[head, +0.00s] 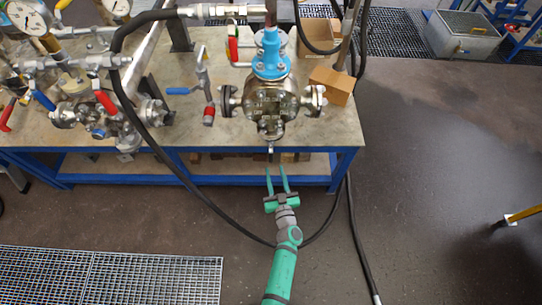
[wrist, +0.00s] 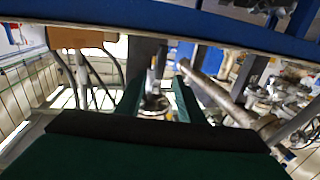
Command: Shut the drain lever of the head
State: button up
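A steel flanged vessel (head: 272,108) with a bright blue top (head: 270,55) stands near the front of the workbench. A small metal fitting (head: 270,150) sticks out below it at the bench's front edge; I cannot tell whether it is the drain lever. My green gripper (head: 277,172) is in front of the bench edge, just below this fitting, with its fingers apart and nothing visibly held. In the wrist view my gripper (wrist: 158,100) has a finger on each side of a blurred metal part (wrist: 155,103); contact cannot be told.
A valve with a blue lever (head: 180,91) lies left of the vessel. Piping with gauges (head: 25,22) crowds the bench's left side. A black hose (head: 172,165) loops down in front of the bench. A cardboard box (head: 332,84) sits right of the vessel. Floor at right is mostly clear.

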aim_at(272, 158)
jog(key=w, duration=0.3)
jog(key=w+a, duration=0.1)
jog(key=w, duration=0.4)
jog(key=shift+w+a, duration=0.3)
jog(key=shift+a, duration=0.05)
grip_shut()
